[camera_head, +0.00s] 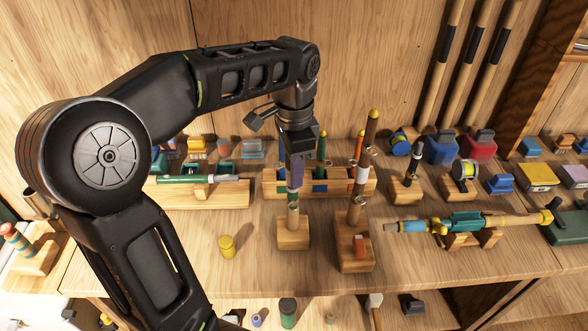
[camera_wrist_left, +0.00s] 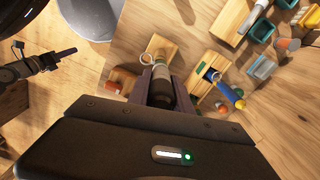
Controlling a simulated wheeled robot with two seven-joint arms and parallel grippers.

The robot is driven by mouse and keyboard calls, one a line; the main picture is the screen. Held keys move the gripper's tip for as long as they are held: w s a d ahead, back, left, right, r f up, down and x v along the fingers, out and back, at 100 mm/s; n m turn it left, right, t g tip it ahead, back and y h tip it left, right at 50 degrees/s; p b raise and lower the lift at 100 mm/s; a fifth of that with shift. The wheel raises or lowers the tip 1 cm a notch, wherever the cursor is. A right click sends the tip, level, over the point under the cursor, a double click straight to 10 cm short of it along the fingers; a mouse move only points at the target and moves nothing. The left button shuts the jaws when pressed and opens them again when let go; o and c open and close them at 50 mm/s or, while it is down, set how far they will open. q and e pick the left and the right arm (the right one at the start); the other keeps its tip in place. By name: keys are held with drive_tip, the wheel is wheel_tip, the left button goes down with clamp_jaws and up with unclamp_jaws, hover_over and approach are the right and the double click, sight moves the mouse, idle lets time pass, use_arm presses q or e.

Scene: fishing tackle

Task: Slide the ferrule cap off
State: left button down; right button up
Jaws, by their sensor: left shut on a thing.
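My left gripper (camera_head: 295,180) points down over a small upright rod piece (camera_head: 292,212) with green and pale bands, standing in a wooden block (camera_head: 293,238). Its purple fingers (camera_wrist_left: 158,88) are shut on the dark cylindrical upper part (camera_wrist_left: 161,93) of this piece, probably the ferrule cap. A paler section and a ring show beyond it in the left wrist view. The fingers hide much of the top, so I cannot tell whether the cap is still seated. My right gripper (camera_wrist_left: 52,57) shows at the left of the wrist view, its opening unclear.
A tall brown rod (camera_head: 369,135) with a yellow tip stands close right in its own block (camera_head: 356,257). A yellow cylinder (camera_head: 227,247) stands front left. A rack (camera_head: 272,184) is behind; a blue-and-yellow rod assembly (camera_head: 465,222) lies right. Bare bench shows in front.

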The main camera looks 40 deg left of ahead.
use_arm(q)
drive_tip(key=shift+r+p, duration=1.1)
drive_tip(key=shift+r, duration=1.4)
